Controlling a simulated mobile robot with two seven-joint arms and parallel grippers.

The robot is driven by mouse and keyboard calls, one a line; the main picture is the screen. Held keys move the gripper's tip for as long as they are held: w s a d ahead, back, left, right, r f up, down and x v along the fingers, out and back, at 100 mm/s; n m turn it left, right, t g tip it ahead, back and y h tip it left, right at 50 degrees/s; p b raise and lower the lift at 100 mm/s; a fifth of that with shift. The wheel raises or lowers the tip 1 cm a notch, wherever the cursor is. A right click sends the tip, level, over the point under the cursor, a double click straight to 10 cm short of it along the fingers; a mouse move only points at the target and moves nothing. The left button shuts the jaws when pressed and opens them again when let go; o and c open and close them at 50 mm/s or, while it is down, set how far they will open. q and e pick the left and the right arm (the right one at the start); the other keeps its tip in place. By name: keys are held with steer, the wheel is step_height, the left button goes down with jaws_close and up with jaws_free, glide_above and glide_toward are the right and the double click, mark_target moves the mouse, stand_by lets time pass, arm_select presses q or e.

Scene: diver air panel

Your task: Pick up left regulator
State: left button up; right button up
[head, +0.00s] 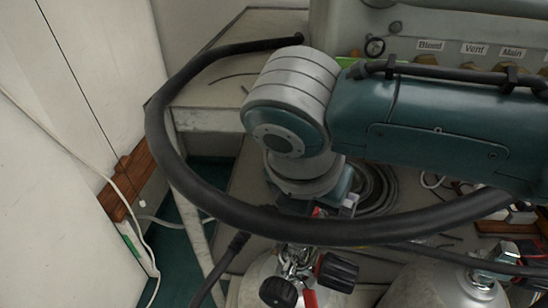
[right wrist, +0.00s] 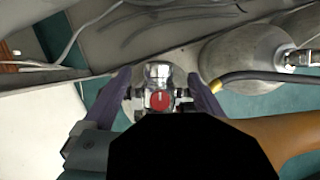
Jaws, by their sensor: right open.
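A chrome fitting with a red-faced knob, which looks like the left regulator (right wrist: 158,92), sits between the fingers of my right gripper (right wrist: 160,77) in the right wrist view. The two dark purple fingers stand apart on either side of it; whether either touches it I cannot tell. In the head view my right arm comes in from the right and its wrist points down above a chrome valve assembly (head: 297,262) with black knobs on top of a cylinder. The fingertips are mostly hidden there by the wrist and a thick black hose. My left gripper is not in view.
A thick black hose (head: 165,145) loops across in front of my arm in the head view. A second grey cylinder (head: 430,288) with a valve stands to the right. A labelled panel (head: 440,22) is at the back. A pale wall (head: 60,180) borders the left.

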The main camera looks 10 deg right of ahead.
steer(key=shift+c, duration=0.4)
jaws_close()
steer(key=shift+r, duration=0.1)
stand_by(0.4)
